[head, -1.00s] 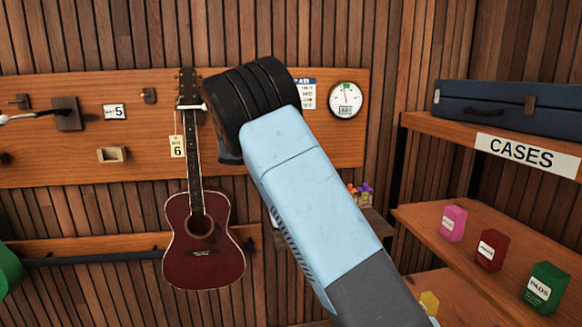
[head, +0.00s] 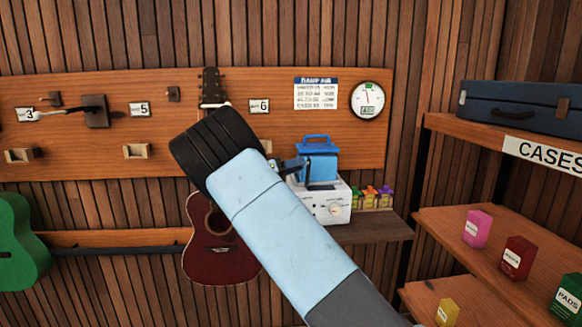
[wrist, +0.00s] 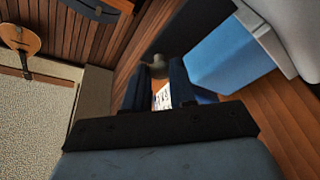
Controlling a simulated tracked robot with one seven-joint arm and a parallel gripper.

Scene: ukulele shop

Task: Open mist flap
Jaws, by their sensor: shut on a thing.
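The humidifier has a white body (head: 333,210) with a dial and a blue tank (head: 317,165) with a handle on top. It stands on a small shelf at the back wall. A dark flap (head: 322,185) shows in front of the tank. In the wrist view the flap looks like a broad dark panel (wrist: 205,30) beside the blue tank (wrist: 225,60). My gripper (head: 292,165) is at the humidifier's left side, partly behind my arm. In the wrist view its fingers (wrist: 160,88) are close around a dark grey part at the panel's edge; the exact contact is hard to see.
Colored small bottles (head: 372,196) stand right of the humidifier. A red guitar (head: 215,245) hangs to the left, partly hidden by my arm. A case shelf (head: 470,135) and lower shelves with small boxes (head: 518,258) are at the right.

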